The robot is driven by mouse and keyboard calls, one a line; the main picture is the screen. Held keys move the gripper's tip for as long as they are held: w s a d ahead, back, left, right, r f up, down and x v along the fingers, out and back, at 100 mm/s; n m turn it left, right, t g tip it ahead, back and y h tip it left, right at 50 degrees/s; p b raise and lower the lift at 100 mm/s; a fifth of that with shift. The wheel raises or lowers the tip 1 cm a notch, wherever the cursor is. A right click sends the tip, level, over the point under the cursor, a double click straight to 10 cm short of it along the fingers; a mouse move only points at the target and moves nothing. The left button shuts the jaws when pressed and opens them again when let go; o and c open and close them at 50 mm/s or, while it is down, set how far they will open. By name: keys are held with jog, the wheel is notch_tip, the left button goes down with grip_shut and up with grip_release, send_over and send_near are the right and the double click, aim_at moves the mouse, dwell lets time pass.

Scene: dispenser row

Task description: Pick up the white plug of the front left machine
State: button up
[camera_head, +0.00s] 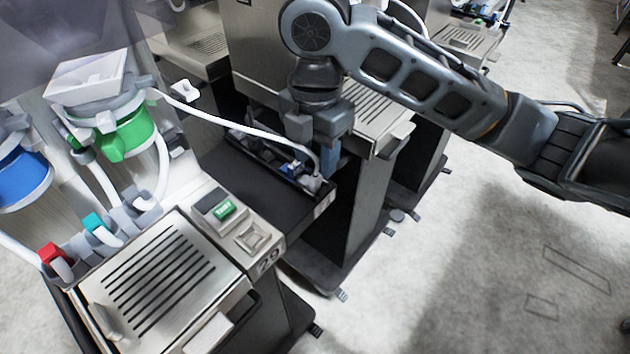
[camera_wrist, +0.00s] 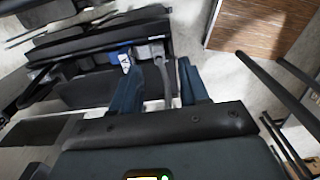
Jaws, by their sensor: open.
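The front left machine (camera_head: 165,275) is silver with a slotted drip tray, a green button and the number 29. A white hose (camera_head: 215,118) runs from its upper part to a white plug (camera_head: 313,183) at the near right end of a narrow black holder (camera_head: 262,150). In the wrist view a pale grey-white plug (camera_wrist: 157,52) sits at the holder's edge, and its hose passes between my fingers. My gripper (camera_head: 325,165) points down just above the plug and partly covers it. In the wrist view my gripper (camera_wrist: 160,82) is open, a finger on each side of the hose.
A blue plug (camera_head: 291,168) sits beside the white one in the holder. Red (camera_head: 52,254) and teal (camera_head: 93,222) plugs sit on the machine's left. A second machine's slotted tray (camera_head: 375,108) is behind my gripper. Floor at the right is clear.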

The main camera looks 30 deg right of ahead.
aim_at(315, 175)
jog(key=shift+w+f, duration=0.1)
jog(key=shift+f, duration=2.3)
grip_shut()
